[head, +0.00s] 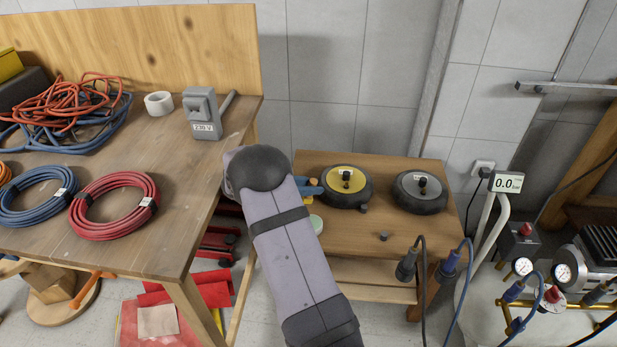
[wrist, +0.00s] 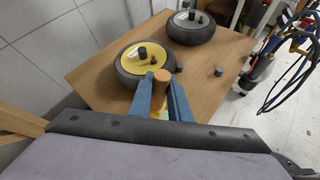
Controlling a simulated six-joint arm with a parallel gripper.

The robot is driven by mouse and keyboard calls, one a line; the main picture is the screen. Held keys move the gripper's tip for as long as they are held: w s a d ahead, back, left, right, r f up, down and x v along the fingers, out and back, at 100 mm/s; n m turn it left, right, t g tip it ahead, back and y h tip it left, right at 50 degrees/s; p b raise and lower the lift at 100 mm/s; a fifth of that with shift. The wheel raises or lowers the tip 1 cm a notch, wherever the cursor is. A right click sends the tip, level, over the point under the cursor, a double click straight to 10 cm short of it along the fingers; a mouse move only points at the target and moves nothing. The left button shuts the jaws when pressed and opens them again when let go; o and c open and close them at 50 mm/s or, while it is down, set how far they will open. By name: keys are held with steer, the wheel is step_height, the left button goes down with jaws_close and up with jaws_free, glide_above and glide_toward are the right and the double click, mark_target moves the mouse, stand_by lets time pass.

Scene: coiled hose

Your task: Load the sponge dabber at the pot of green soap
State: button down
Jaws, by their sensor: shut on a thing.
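My gripper (wrist: 165,98) has two blue fingers shut on the upright wooden handle of the sponge dabber (wrist: 161,76). A bit of yellow shows low between the fingers, and I cannot tell whether it is the sponge. In the head view, my gripper (head: 313,187) shows only in part beside my arm, over the left of the small wooden table (head: 400,238). The pale green pot of soap (head: 316,223) stands near that table's left side, partly behind my arm. Whether the dabber touches the soap is hidden.
A wheel with a yellow hub (head: 346,179) lies just right of my gripper, and a grey-hubbed wheel (head: 421,184) lies farther right. Small dark caps (head: 383,237) sit on the table. A workbench (head: 165,230) with coiled hoses stands at the left. The table's front right is mostly clear.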

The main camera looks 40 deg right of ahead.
steer(key=s+m, duration=0.1)
steer(key=s+m+g, duration=0.2)
steer(key=shift+s+a+r+m+y, duration=0.1)
steer(key=shift+s+a+m+y, duration=0.2)
steer(key=shift+s+y, duration=0.1)
steer(key=shift+w+f, duration=0.1)
steer(key=shift+f, duration=0.1)
steer(key=shift+f+b, duration=2.75)
steer(key=shift+f, duration=0.1)
steer(key=shift+f, duration=0.55)
steer(key=shift+r, duration=0.15)
step_height(320, 180, up, 7)
steer(key=p, duration=0.5)
steer(key=shift+p, duration=0.3)
